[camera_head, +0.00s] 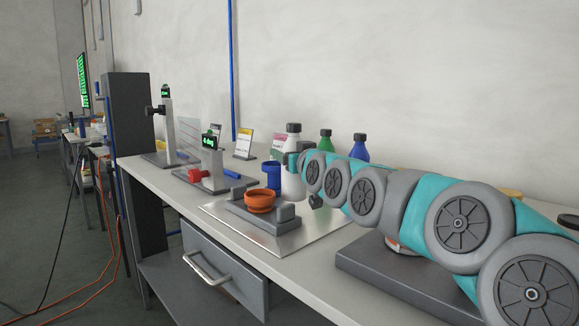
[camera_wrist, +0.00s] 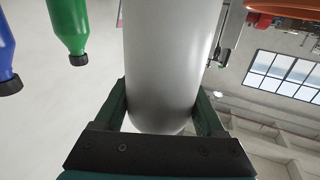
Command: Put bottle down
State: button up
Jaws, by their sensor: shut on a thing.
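A white bottle (camera_head: 292,187) with a dark cap stands upright at the back of a shiny metal plate (camera_head: 312,232). My gripper (camera_head: 291,161) is shut around the bottle's upper body, reaching in from the right. In the wrist view the white bottle (camera_wrist: 170,60) fills the middle, between the two dark green fingers of my gripper (camera_wrist: 160,110). The bottle's lower end is close to the plate, but I cannot tell whether it touches it.
A blue cup (camera_head: 272,176) is just left of the bottle. An orange bowl (camera_head: 260,201) sits on a grey fixture in front. Green (camera_head: 325,141) and blue (camera_head: 359,148) bottles stand behind. Label stands (camera_head: 244,145) line the wall side. The plate's front right is bare.

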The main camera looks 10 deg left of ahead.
aim_at(293, 189)
jog(key=shift+f, duration=1.6)
jog(key=shift+f, duration=0.15)
jog(key=o, duration=1.3)
